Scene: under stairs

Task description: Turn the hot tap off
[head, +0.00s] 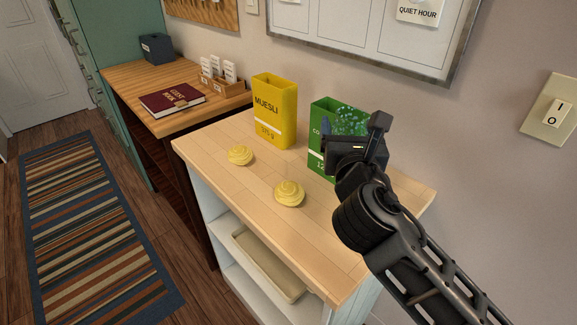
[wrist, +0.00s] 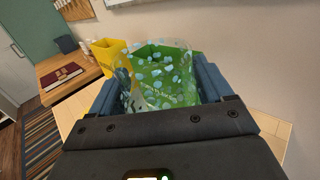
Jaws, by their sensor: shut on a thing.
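No tap shows in either view. My gripper (head: 346,130) is at the right of the light wooden counter, in front of and above a green box (head: 324,166). It is shut on a clear, thin-walled thing with pale blue-green spots (head: 352,118), perhaps a tumbler or bag. In the wrist view this spotted thing (wrist: 155,82) fills the space between the two blue-grey fingers. The green box (wrist: 184,58) shows behind and through it. I cannot tell whether the spotted thing touches the box. My gripper hides part of the box.
A yellow muesli box (head: 274,112) and two pale yellow swirled rounds (head: 240,155) (head: 289,193) stand on the counter (head: 225,178). A guest book (head: 172,98) lies on a farther desk. A light switch (head: 553,112) is on the right wall. The counter's front right is clear.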

